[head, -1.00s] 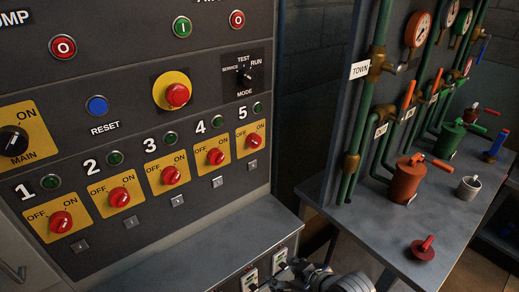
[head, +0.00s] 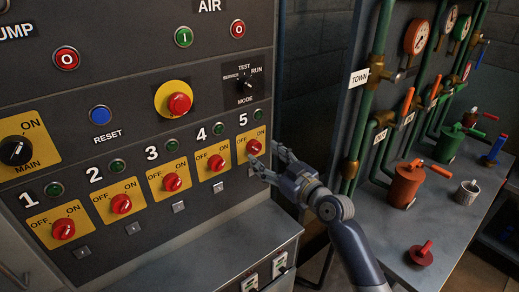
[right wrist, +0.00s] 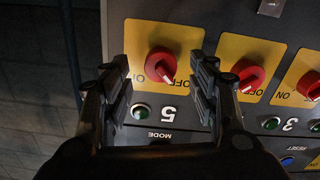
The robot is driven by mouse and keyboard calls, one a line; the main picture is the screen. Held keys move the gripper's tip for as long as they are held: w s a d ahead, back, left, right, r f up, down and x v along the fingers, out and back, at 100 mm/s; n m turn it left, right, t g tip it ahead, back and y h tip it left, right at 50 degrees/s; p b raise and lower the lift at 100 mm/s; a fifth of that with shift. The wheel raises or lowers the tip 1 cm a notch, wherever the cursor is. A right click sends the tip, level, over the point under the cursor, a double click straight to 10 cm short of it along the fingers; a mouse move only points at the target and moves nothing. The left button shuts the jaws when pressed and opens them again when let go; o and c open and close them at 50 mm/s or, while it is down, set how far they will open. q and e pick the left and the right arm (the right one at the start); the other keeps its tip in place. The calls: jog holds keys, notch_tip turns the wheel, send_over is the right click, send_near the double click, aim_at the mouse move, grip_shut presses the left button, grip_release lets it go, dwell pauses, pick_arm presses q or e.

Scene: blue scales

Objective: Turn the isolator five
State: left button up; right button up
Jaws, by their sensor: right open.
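The isolator five (head: 254,147) is a red rotary knob on a yellow OFF/ON plate, at the right end of the row on the grey panel. In the right wrist view its knob (right wrist: 159,66) shows upside down, ahead of and between my two fingers. My right gripper (head: 268,162) is open and empty, just below and to the right of the knob; its fingers (right wrist: 160,90) stand apart on either side in the wrist view. I cannot tell whether a finger touches the knob. My left gripper is not in view.
The isolator four (head: 216,162) is close to the left, and its knob (right wrist: 247,77) lies just outside one finger. The mode switch (head: 245,81) is above. A grey ledge (head: 215,252) juts out below. Pipes and a bench (head: 385,225) stand at the right.

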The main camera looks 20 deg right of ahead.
aim_at(255, 148)
jog(key=shift+x, duration=1.75)
jog(key=c, duration=1.1)
